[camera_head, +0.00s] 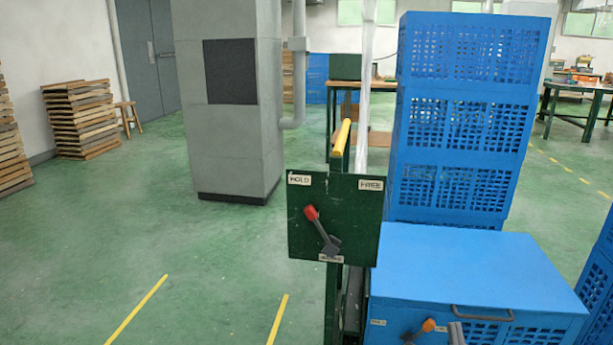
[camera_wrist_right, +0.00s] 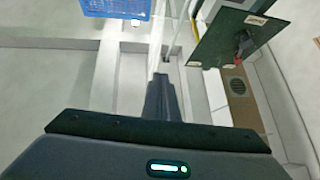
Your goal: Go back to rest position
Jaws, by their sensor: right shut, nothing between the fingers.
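My right gripper (camera_head: 457,334) shows only as a grey tip at the bottom edge of the head view, in front of the blue lidded box (camera_head: 470,262). In the right wrist view my right gripper (camera_wrist_right: 162,82) is shut, with nothing between its fingers. My left gripper is in neither view. A dark green panel (camera_head: 352,225) marked HOLD and FREE stands left of the box. Its lever has a red knob (camera_head: 311,212) tilted up to the left, toward HOLD.
A lever with an orange knob (camera_head: 428,325) is on the box's front, close left of my gripper tip. A tall stack of blue crates (camera_head: 466,100) stands behind the box. A grey pillar (camera_head: 225,150) stands farther back. The green floor (camera_head: 110,230) at left is clear.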

